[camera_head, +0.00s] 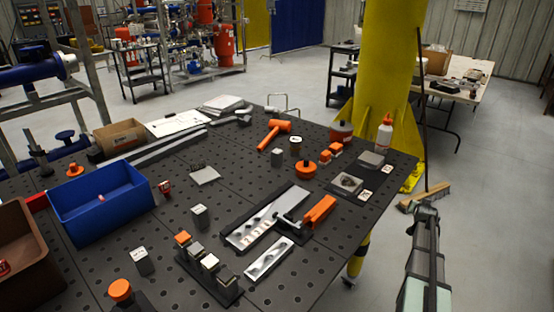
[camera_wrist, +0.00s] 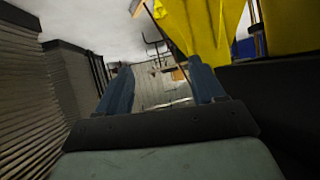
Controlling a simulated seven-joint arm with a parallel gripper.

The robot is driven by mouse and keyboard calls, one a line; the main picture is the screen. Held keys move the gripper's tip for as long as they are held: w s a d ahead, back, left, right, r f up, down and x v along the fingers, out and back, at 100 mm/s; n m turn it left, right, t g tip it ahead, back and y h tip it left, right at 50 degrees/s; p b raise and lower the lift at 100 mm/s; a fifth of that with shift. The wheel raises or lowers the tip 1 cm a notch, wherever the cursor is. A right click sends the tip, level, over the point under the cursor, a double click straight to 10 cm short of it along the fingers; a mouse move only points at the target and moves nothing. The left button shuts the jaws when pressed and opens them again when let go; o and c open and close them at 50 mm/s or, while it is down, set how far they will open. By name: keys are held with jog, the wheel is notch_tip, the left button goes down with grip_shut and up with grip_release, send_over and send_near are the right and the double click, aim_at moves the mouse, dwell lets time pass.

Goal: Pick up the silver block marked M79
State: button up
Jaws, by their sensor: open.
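Several silver-grey blocks with small labels are on the dark perforated table in the head view. One block (camera_head: 200,216) stands alone near the middle, another (camera_head: 143,261) stands nearer the front left, and a third (camera_head: 277,157) is farther back. More blocks (camera_head: 210,263) stand in a dark rack (camera_head: 226,294) at the front. The labels are too small to read, so I cannot tell which is M79. My gripper (camera_wrist: 161,85) is open and empty in the wrist view, pointing away from the blocks. My arm shows right of the table in the head view.
A blue bin (camera_head: 100,208) and a brown bin (camera_head: 30,260) stand at the left. A grey fixture (camera_head: 262,222) with an orange clamp (camera_head: 319,211) lies right of the blocks. An orange hammer (camera_head: 272,134) lies farther back. A yellow column (camera_head: 392,60) rises behind the table's right corner.

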jog(key=w+d+r+n+t+h, duration=0.1)
jog(key=w+d+r, duration=0.2)
jog(key=r, duration=0.7)
jog(key=w+d+r+t+h, duration=0.1)
jog(key=w+d+r, duration=0.15)
jog(key=r, duration=0.65)
jog(key=w+d+r+n+t, duration=0.1)
jog(key=w+d+r, duration=0.15)
jog(key=r, duration=0.75)
jog(key=w+a+r+n, duration=0.2)
jog(key=w+a+r, duration=0.25)
jog(key=r, duration=0.25)
jog(key=n+g+y, duration=1)
jog(key=n+y, duration=0.2)
jog(key=n, duration=0.1)
send_over(278, 151)
jog(key=s+d, duration=0.2)
jog(key=s, duration=0.1)
notch_tip(278, 151, down, 7)
jog(key=x, duration=0.8)
jog(key=shift+w+d, duration=0.1)
jog(key=shift+d, duration=0.05)
jog(key=shift+d+x, duration=0.2)
jog(key=shift+x, duration=1.15)
jog(key=shift+d+x, duration=0.2)
jog(key=shift+x, duration=1.15)
jog(key=shift+w, duration=0.15)
jog(key=c, duration=1.2)
